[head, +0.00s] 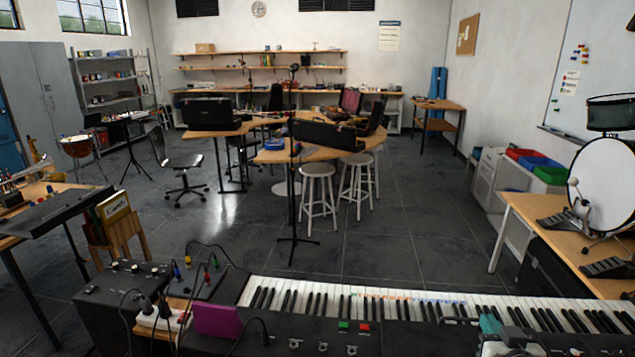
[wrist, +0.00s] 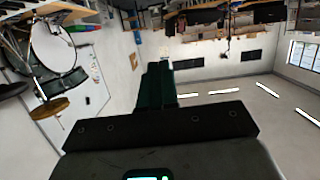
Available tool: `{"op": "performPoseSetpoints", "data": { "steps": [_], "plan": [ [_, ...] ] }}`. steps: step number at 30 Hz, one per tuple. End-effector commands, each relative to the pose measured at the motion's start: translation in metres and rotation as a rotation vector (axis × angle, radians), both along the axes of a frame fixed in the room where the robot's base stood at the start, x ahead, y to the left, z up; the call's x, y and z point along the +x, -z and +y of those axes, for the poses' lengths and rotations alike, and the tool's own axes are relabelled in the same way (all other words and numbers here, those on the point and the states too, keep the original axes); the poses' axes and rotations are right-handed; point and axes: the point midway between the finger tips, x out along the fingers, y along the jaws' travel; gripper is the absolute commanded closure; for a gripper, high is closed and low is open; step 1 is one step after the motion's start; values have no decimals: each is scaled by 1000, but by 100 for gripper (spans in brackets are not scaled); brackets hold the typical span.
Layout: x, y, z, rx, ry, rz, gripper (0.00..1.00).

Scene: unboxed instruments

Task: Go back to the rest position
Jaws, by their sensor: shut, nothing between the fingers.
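My gripper (head: 489,324) shows at the lower right of the head view, with teal fingers over the keyboard's right part. In the wrist view its dark green fingers (wrist: 156,84) are together, with nothing between them. The wrist view is upside down, with the ceiling low in the picture and the furniture along the top. The fingers point out into the room, and no object is near their tips. Whether the gripper touches the keyboard (head: 390,312) cannot be told from the head view.
A control box with cables (head: 122,290) and a purple item (head: 217,319) sit left of the keyboard. A bench (head: 560,232) with a drum (head: 604,182) and pedals stands at right. Two stools (head: 318,171) stand by the central table (head: 272,156). The floor between is mostly clear, with a thin stand (head: 292,215).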

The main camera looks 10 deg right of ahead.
Motion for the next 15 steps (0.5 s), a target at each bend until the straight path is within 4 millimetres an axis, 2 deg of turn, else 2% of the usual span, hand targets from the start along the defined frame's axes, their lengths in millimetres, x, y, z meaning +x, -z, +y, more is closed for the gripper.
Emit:
{"op": "performPoseSetpoints", "data": {
  "steps": [2, 5, 8, 9, 11, 12, 15],
  "plan": [
    [-17, 25, 14, 25, -16, 89, 100],
    [-53, 66, 38, 66, -43, 257, 100],
    [-103, 106, 64, 108, -76, 459, 100],
    [-125, 119, 74, 123, -89, 540, 100],
    [-160, 137, 88, 143, -108, 660, 100],
    [-184, 146, 96, 154, -120, 740, 100],
    [-240, 162, 113, 178, -147, 919, 100]
  ]
}}
